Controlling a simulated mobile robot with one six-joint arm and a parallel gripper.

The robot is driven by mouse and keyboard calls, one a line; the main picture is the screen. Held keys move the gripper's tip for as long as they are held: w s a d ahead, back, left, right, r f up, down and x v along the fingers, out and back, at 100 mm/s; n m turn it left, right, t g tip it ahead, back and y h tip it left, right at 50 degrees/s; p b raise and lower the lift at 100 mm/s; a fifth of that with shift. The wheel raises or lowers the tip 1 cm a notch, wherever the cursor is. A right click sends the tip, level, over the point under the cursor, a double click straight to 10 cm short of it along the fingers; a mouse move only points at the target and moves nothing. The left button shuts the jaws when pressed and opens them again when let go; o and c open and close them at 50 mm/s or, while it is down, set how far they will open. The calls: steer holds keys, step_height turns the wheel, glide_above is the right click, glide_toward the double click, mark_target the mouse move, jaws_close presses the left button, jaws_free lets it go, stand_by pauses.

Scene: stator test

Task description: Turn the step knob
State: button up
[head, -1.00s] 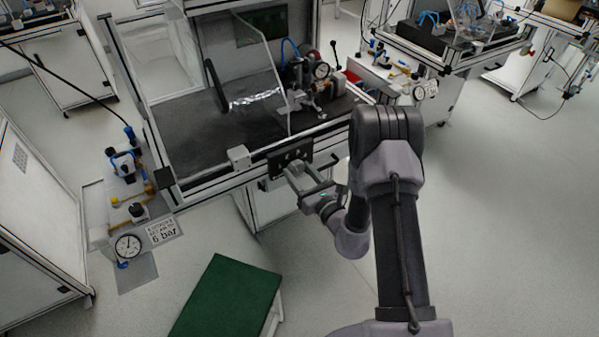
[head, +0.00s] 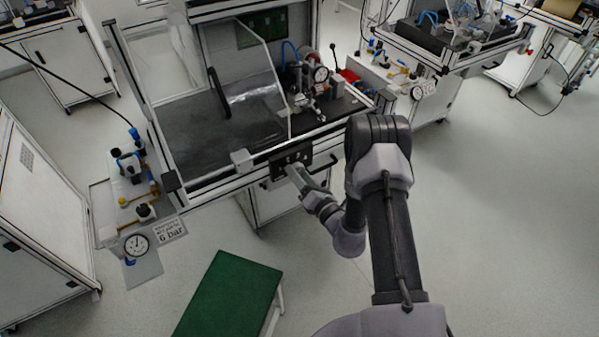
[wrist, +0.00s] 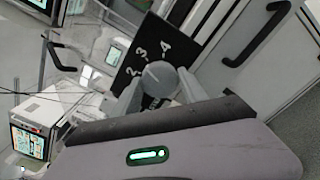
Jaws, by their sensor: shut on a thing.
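The step knob (wrist: 160,79) is round and grey with a white pointer line. It sits on a black panel marked 2, 3 and 4 (wrist: 140,62) in the wrist view. The line points to the upper left, roughly toward the 3. My gripper (wrist: 161,92) is shut on the knob, with one finger on each side of it. In the head view, my gripper (head: 297,174) reaches the black panel (head: 278,163) on the front edge of the bench. The knob itself is hidden there by my gripper.
A 6 bar gauge unit (head: 137,244) is at the left. Floor at the right is open.

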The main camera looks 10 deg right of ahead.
steer(key=shift+m, duration=0.5)
steer(key=o, duration=1.4)
steer(key=p+v, duration=0.3)
steer(key=v, duration=1.4)
steer(key=shift+s, duration=0.2)
